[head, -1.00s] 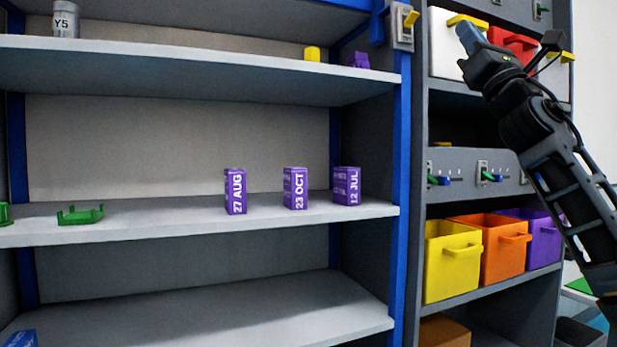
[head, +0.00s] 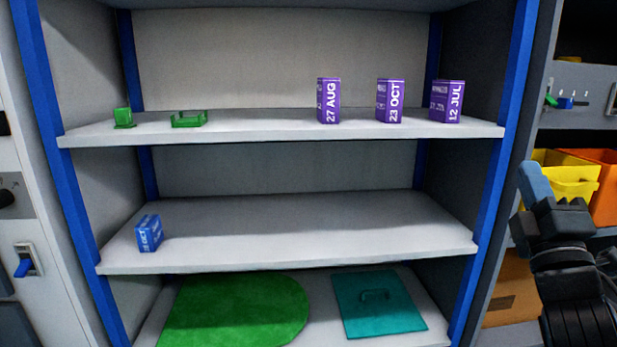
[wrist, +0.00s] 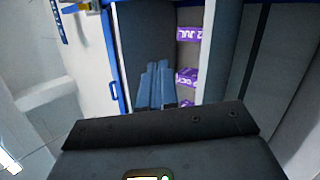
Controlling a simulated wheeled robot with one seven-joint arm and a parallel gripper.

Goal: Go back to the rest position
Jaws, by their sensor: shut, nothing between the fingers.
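In the wrist view the fingers (wrist: 156,85) lie together, shut and empty. Three purple boxes stand upright on the upper shelf in the head view: one marked 27 AUG (head: 328,101), one marked 23 OCT (head: 390,101) and one marked 12 JUL (head: 447,102). My gripper is apart from them.
A blue box (head: 149,233) stands on the middle shelf (head: 320,235). Green pieces (head: 189,119) lie on the upper shelf. A green mat (head: 235,310) and a teal lid (head: 378,303) lie at the bottom. Yellow (head: 566,180) and orange (head: 603,190) bins are behind my gripper.

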